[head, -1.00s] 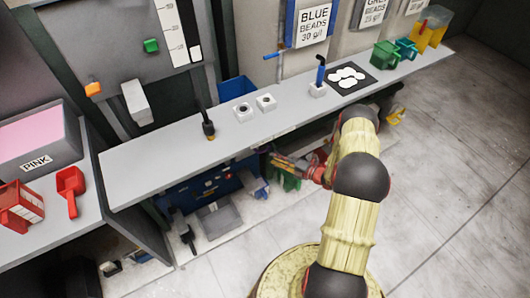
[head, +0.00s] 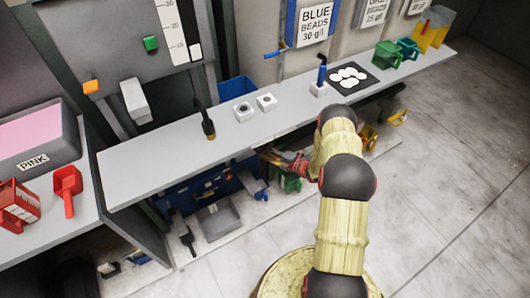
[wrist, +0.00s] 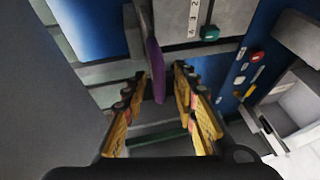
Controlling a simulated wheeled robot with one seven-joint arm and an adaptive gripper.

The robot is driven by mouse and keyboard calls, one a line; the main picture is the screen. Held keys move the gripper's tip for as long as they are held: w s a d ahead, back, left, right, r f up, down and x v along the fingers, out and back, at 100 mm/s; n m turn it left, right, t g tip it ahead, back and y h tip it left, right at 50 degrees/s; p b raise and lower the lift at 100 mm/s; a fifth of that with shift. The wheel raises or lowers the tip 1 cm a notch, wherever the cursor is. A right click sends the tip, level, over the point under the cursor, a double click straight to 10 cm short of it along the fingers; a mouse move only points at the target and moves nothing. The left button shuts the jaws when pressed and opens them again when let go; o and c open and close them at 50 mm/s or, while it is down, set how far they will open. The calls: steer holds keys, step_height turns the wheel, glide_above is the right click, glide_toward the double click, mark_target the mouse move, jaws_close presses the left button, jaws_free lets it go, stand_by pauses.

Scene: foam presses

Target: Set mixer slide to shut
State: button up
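No part is labelled as the mixer slide. In the wrist view a flat purple handle (wrist: 154,70) hangs ahead, between the tips of my gripper (wrist: 161,82). The yellow-padded fingers stand apart on either side of it; I cannot tell whether either touches it. A green knob (wrist: 209,32) sits beside a numbered scale (wrist: 195,18) on a grey block, right of the handle. In the head view my gripper (head: 272,154) reaches under the long shelf, partly hidden by its edge and my arm. The purple handle cannot be made out there.
A blue panel with buttons (wrist: 257,55) and a pale bin (wrist: 292,110) lie right of my gripper. The grey shelf (head: 150,165) overhangs the blue machine (head: 196,189) and a grey tray (head: 218,220). The floor at right (head: 450,180) is clear.

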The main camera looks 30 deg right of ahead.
steer(key=c, duration=0.3)
steer(key=c, duration=0.4)
jaws_close()
stand_by(0.3)
